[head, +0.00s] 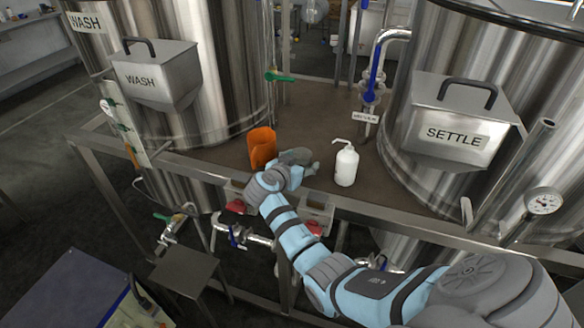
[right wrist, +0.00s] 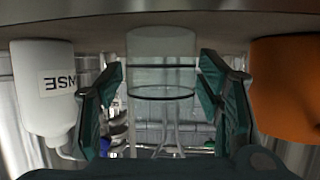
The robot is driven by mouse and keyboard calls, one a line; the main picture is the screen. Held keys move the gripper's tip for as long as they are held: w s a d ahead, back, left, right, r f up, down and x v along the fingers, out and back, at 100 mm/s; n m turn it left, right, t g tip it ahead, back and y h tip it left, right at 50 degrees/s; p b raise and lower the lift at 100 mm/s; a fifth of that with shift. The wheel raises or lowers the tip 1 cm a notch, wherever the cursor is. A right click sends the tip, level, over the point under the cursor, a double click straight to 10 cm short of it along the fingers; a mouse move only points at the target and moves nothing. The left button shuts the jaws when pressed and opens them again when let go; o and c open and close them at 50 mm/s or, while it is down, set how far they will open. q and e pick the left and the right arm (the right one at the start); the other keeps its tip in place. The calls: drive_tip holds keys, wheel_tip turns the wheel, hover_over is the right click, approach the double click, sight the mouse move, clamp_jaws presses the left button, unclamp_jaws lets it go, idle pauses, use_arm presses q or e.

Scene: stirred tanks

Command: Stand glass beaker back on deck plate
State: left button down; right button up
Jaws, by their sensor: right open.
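The clear glass beaker (right wrist: 161,75) stands on the deck plate between the two fingers of my right gripper (right wrist: 165,95) in the right wrist view, which shows the scene upside down. Gaps show between the fingers and the glass. In the head view the right gripper (head: 299,158) is low over the brown deck plate (head: 320,122), near its front edge, and I cannot make out the beaker there. The deck plate (right wrist: 105,22) fills the top of the wrist view. My left gripper is not in view.
A white wash bottle (head: 346,165) stands right of the gripper, and an orange jug (head: 262,146) stands left of it. Both are close. The steel WASH tank (head: 215,75) and SETTLE tank (head: 400,130) flank the deck. Free deck lies behind the gripper.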

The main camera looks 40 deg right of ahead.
drive_tip(key=v, duration=1)
drive_tip(key=shift+s+a+r+p, duration=0.15)
drive_tip(key=shift+s+a+p, duration=0.1)
drive_tip(key=shift+p, duration=0.2)
drive_tip(key=shift+d, duration=0.1)
